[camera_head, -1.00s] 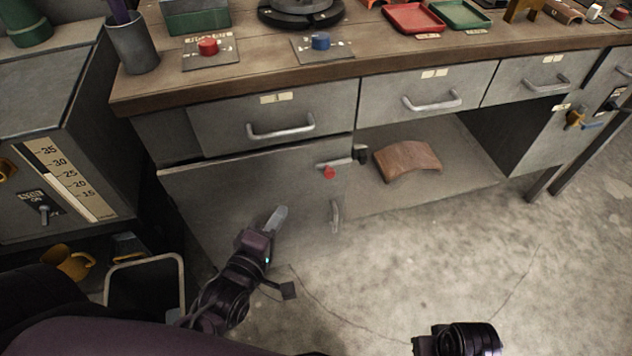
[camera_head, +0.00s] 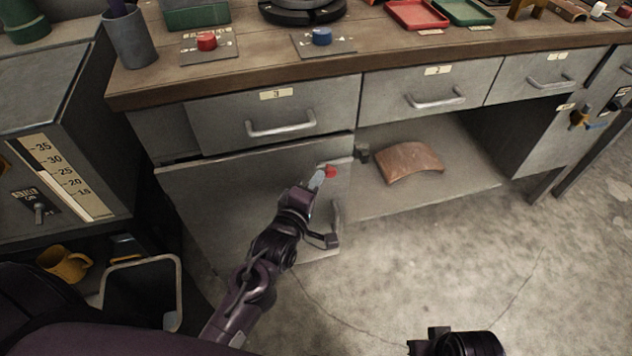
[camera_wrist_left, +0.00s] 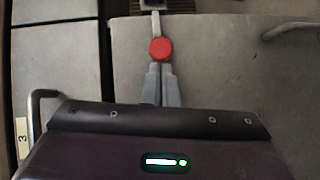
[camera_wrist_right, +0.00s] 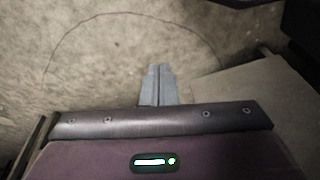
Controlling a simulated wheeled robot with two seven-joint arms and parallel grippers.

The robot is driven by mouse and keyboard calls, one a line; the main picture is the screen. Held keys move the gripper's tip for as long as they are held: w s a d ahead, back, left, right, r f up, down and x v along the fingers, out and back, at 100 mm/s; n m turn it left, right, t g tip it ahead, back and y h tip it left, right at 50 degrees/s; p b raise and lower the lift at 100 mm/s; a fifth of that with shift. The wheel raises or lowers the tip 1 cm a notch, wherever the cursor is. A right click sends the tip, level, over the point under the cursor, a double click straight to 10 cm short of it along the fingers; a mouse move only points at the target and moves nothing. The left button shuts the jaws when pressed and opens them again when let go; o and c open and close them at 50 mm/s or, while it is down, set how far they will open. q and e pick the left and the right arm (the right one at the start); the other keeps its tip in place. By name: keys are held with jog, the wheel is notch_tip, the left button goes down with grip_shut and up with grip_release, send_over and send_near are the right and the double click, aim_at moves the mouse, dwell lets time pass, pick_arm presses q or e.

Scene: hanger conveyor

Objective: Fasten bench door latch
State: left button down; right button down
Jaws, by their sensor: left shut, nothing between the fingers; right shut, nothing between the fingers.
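The grey bench door (camera_head: 225,205) is below the left drawer, with a dark gap along its top edge. Its latch has a red knob (camera_head: 331,172) on a pale bar (camera_head: 343,161) pointing right, towards a dark catch (camera_head: 362,155). I cannot tell whether the bar is inside the catch. My left gripper (camera_head: 318,181) is shut and empty, its tips at the knob's left side. In the left wrist view the fingers (camera_wrist_left: 161,70) are just below the red knob (camera_wrist_left: 161,49); contact is unclear. My right gripper (camera_wrist_right: 158,68) is shut and empty over the floor.
A door handle (camera_head: 337,214) is below the latch, close to my left gripper. A brown curved piece (camera_head: 410,161) lies on the open shelf to the right. A drawer handle (camera_head: 282,128) sticks out above. The floor in front is clear.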

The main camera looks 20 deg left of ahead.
aim_at(343, 162)
pick_arm(q)
jog(key=w+d, duration=0.2)
jog(key=d, duration=0.1)
jog(key=shift+w+d+p, duration=0.15)
jog(key=shift+d+p, duration=0.05)
jog(key=shift+p, duration=0.15)
jog(key=shift+r, duration=0.1)
pick_arm(e)
jog(key=shift+w+d+r, duration=0.1)
jog(key=shift+d+r, duration=0.3)
jog(key=shift+d, duration=0.2)
jog(key=shift+r, duration=0.1)
